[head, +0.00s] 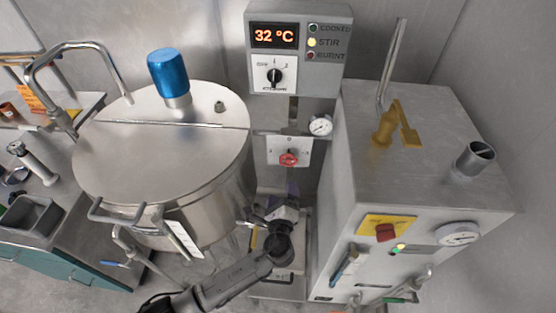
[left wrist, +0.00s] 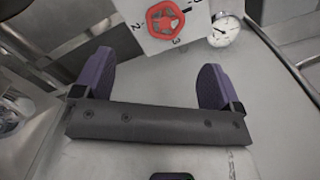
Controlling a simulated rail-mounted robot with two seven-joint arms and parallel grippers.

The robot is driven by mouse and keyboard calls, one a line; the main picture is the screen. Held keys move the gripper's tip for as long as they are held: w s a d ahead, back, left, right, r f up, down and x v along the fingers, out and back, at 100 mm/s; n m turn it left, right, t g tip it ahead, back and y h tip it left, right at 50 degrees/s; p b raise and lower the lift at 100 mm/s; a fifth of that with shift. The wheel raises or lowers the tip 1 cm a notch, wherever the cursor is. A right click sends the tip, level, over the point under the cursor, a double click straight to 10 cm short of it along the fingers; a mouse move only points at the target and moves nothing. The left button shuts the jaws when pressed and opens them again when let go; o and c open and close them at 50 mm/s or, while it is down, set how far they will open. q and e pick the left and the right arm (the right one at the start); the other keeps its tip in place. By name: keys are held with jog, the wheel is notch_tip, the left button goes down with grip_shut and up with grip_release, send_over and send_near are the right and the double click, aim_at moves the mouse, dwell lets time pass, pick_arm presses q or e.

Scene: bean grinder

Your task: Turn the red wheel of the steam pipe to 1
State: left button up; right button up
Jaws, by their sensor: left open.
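The red wheel (head: 289,159) is mounted on a pale square plate (head: 304,146) on the steam pipe, between the kettle and the steel cabinet. In the left wrist view the red wheel (left wrist: 165,20) shows at the top, with dark numbers including 2 and 3 on the plate around it. Which number it is set to cannot be told. My left gripper (head: 291,190) is below the wheel in the head view. In the left wrist view its purple fingers (left wrist: 155,75) are wide apart and empty, with the wheel beyond the tips. My right gripper is not in view.
A round gauge (head: 320,126) sits just right of the wheel plate. A control box (head: 297,40) reading 32 °C is above. The large steel kettle (head: 160,160) stands close on the left, the steel cabinet (head: 420,150) close on the right.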

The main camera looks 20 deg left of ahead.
aim_at(288, 162)
pick_arm(q)
jog(key=w+a, duration=0.1)
jog(key=w, duration=0.3)
jog(key=w+a+m+b, duration=0.1)
jog(key=w, duration=0.2)
jog(key=w+m+b, duration=0.1)
jog(key=w, duration=0.3)
jog(key=shift+w+a+h, duration=0.3)
jog(key=shift+w+a, duration=0.05)
jog(key=shift+a, duration=0.05)
jog(key=shift+x, duration=0.85)
jog(key=shift+r, duration=0.1)
jog(key=c, duration=0.9)
jog(key=shift+b, duration=0.3)
